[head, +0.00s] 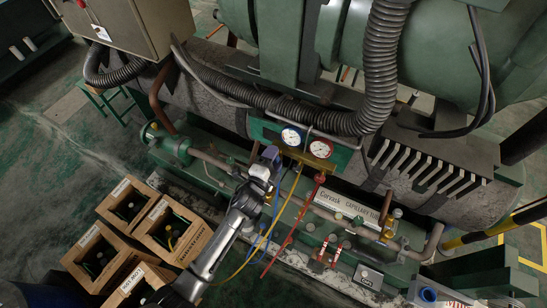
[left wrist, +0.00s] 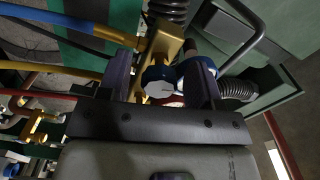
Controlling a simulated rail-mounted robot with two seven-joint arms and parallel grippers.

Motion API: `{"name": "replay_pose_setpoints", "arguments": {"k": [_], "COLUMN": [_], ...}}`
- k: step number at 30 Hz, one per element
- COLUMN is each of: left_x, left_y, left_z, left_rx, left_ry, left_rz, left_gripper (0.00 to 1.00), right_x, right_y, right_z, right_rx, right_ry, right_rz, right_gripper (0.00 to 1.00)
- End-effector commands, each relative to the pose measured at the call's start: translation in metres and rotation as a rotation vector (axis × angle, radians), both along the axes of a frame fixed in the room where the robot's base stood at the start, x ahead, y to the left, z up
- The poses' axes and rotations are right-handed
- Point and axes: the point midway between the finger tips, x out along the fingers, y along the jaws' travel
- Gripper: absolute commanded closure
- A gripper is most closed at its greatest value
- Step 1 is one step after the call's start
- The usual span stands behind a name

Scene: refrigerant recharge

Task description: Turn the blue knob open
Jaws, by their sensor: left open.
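The blue knob (left wrist: 152,75) has a pale, round face and sits at the side of the brass manifold (left wrist: 160,45). In the left wrist view it lies between the two dark fingers of my left gripper (left wrist: 160,82), which are apart. Whether either finger touches it I cannot tell. In the head view my left gripper (head: 270,157) is at the left end of the manifold (head: 295,157) and largely hides the knob. The blue gauge (head: 292,136) and red gauge (head: 320,148) stand above the manifold. My right gripper is not in view.
Blue, yellow and red hoses hang from the manifold; the yellow hose (head: 283,212) runs close to my left arm. A thick corrugated conduit (head: 378,75) passes behind the gauges. Several wooden crates (head: 128,187) stand on the floor at lower left. Green pipework (head: 180,145) lies left of the gripper.

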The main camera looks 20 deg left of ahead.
Motion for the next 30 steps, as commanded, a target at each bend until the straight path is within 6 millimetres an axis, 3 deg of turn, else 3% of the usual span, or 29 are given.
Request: {"name": "replay_pose_setpoints", "arguments": {"k": [8, 21, 30], "left_x": [-0.009, -0.090, -0.129], "left_y": [0.001, 0.009, 0.012], "left_z": [-0.001, -0.001, -0.001], "left_rx": [0.001, 0.001, 0.000], "left_ry": [0.001, 0.002, 0.001], "left_rz": [0.000, 0.000, 0.000], "left_gripper": [0.41, 0.41, 0.41], "right_x": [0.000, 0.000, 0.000], "right_y": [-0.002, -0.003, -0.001], "right_z": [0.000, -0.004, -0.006], "right_rx": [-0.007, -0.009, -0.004], "right_ry": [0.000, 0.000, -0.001], "right_rz": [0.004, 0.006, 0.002], "right_gripper": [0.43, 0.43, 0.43]}}
